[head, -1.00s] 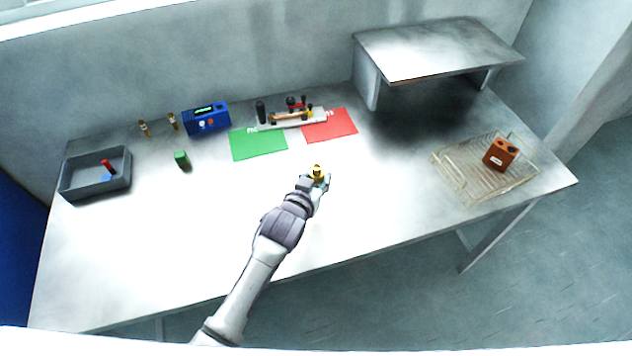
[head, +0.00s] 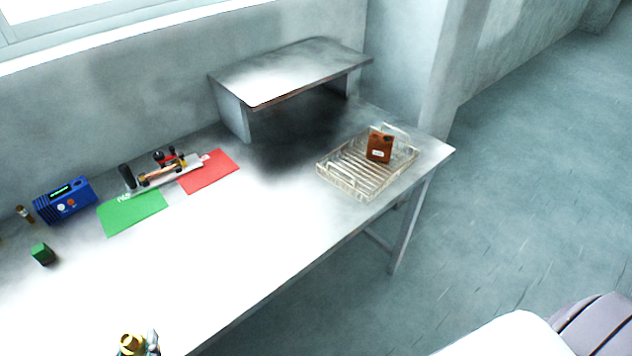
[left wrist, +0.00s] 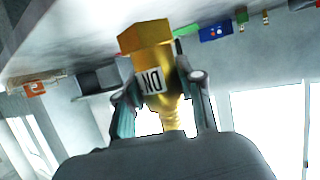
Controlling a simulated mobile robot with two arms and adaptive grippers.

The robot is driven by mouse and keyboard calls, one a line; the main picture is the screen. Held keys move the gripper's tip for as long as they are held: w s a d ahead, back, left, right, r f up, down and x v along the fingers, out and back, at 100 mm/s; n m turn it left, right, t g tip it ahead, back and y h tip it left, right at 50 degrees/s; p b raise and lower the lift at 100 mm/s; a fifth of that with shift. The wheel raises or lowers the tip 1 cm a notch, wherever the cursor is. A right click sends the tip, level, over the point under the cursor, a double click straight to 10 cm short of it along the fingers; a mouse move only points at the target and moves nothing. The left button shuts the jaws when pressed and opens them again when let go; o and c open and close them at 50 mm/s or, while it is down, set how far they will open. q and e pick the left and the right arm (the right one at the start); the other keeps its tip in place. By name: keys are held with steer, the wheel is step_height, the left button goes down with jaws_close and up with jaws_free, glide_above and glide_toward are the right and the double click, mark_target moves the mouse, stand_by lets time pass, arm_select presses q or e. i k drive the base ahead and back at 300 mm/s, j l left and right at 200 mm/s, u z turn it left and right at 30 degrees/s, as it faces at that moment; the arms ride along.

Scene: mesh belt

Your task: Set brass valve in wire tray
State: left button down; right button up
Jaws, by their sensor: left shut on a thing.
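The brass valve (head: 131,344) shows at the bottom left of the head view, at the picture's edge. My left gripper (head: 143,350) is shut on it, with its lower part cut off by the frame. In the left wrist view the valve (left wrist: 152,55) has a hex end and a white label, and sits between the two fingers of my left gripper (left wrist: 163,98). The wire tray (head: 342,178) stands at the right end of the bench, well apart from the valve. My right gripper is not in view.
A brown-orange block (head: 379,146) stands in the rear right part of the tray, leaving its front left free. A raised metal shelf (head: 290,72) is behind it. Green (head: 134,212) and red (head: 208,171) mats, a blue device (head: 65,199) and a green block (head: 42,253) lie left.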

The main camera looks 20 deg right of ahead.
mark_target(357, 174)
steer(key=l+u, duration=0.4)
steer(key=i+l+u, duration=0.1)
steer(key=l+u, duration=0.15)
steer(key=u, duration=0.15)
steer(key=l, duration=0.55)
steer(key=k+l+u, duration=0.15)
steer(key=l, duration=0.9)
steer(key=k+l+u, duration=0.1)
steer(key=l, duration=0.45)
steer(key=l+u, duration=0.1)
steer(key=l, duration=0.45)
steer(key=k+l, duration=0.2)
steer(key=l, duration=0.3)
steer(key=i+u, duration=0.05)
